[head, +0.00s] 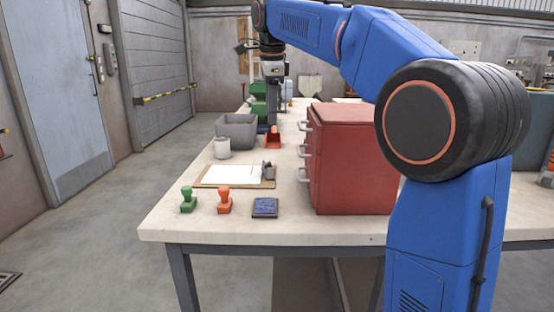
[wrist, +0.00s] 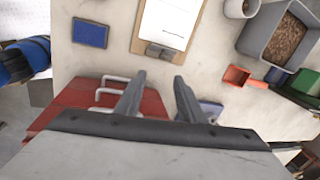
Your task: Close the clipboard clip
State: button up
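A brown clipboard (head: 210,184) with white paper lies flat on the table, left of the red drawer cabinet. Its dark grey clip (head: 268,171) is at the right end and stands up above the board. The clipboard (wrist: 139,42) also shows at the top of the wrist view, with the clip (wrist: 160,51) at its near edge. I cannot tell whether the clip's jaw presses on the paper. My gripper (wrist: 159,78) is open and empty, its two fingers apart. In the head view my gripper (head: 272,122) is above the table, beyond the clipboard.
The red drawer cabinet (head: 350,165) with pale handles stands right of the clipboard. A green stamp (head: 188,200), an orange stamp (head: 224,201) and a blue ink pad (head: 265,208) are in front. A white cup (head: 222,149), grey bin (head: 232,128) and orange scoop (head: 273,140) are behind.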

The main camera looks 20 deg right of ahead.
send_near(270, 162)
jog(key=x, duration=0.8)
jog(key=shift+f, duration=0.2)
jog(key=shift+w, duration=0.1)
grip_shut()
